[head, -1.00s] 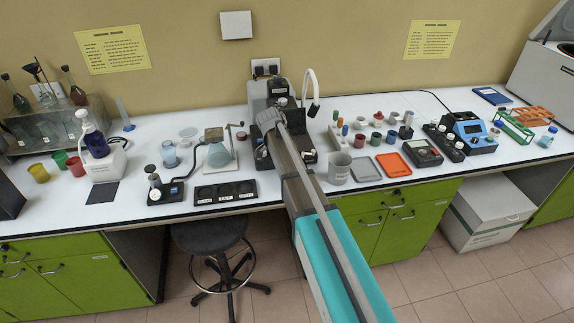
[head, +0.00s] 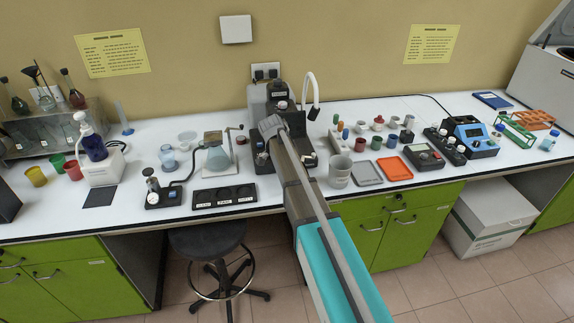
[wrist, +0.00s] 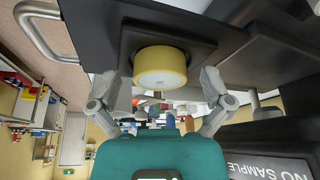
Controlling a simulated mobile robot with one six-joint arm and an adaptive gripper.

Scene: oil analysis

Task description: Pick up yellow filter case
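The yellow filter case (wrist: 160,68) is a short yellow cylinder with a pale end face. In the wrist view it sits at a square dark plate on the dark machine (wrist: 110,22). My gripper (wrist: 160,92) is open, with one grey finger on each side of the case and a visible gap to each. In the head view my gripper (head: 272,130) is at the dark machine (head: 262,100) on the bench, and the case cannot be made out there.
A grey screen reading "NO SAMPLE" (wrist: 268,165) is close at the right in the wrist view. A grey cup (head: 340,175), a grey tray (head: 366,173) and an orange tray (head: 394,168) stand right of my arm. A black holder (head: 223,195) lies to its left.

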